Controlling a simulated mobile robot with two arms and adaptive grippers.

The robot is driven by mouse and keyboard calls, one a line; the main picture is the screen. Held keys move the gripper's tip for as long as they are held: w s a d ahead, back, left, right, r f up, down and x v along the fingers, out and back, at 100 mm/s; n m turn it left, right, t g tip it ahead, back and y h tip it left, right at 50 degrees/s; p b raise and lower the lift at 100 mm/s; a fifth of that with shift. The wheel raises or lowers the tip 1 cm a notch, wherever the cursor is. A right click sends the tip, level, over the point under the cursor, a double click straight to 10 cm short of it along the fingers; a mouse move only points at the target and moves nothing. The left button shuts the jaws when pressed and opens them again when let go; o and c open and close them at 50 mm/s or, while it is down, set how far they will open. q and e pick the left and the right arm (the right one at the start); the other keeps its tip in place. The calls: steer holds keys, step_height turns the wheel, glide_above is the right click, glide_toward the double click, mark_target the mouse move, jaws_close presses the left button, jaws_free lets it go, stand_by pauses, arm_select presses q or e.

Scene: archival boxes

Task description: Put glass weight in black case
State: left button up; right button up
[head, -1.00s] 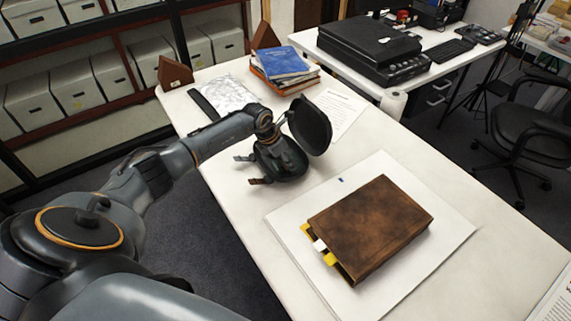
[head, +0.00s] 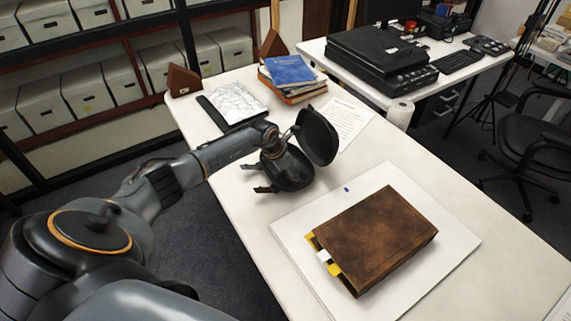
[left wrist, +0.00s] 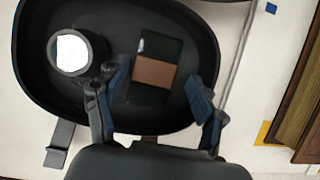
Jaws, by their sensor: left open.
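The open black case (head: 284,178) stands on the white table, left of the book, its lid (head: 318,135) raised. In the left wrist view the oval black case (left wrist: 35,75) fills the upper left. Inside lie a round, dark-rimmed piece with a bright white centre (left wrist: 70,53) and a dark green block with a brown band (left wrist: 156,72). I cannot tell surely whether the round piece is the glass weight. My left gripper (left wrist: 152,85) is open over the case, its fingers apart either side of the block, holding nothing. In the head view it blends into the dark case. My right gripper is out of view.
A brown book (head: 378,235) with yellow tabs lies on a white board (head: 440,260) near the case. Stacked books (head: 292,76), a foil-like sheet (head: 236,103) and a printed page (head: 345,118) lie behind. Table left of the board is clear.

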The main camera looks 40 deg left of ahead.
arm_select(q)
steer(key=v, duration=1.1)
steer(key=shift+b, duration=0.4)
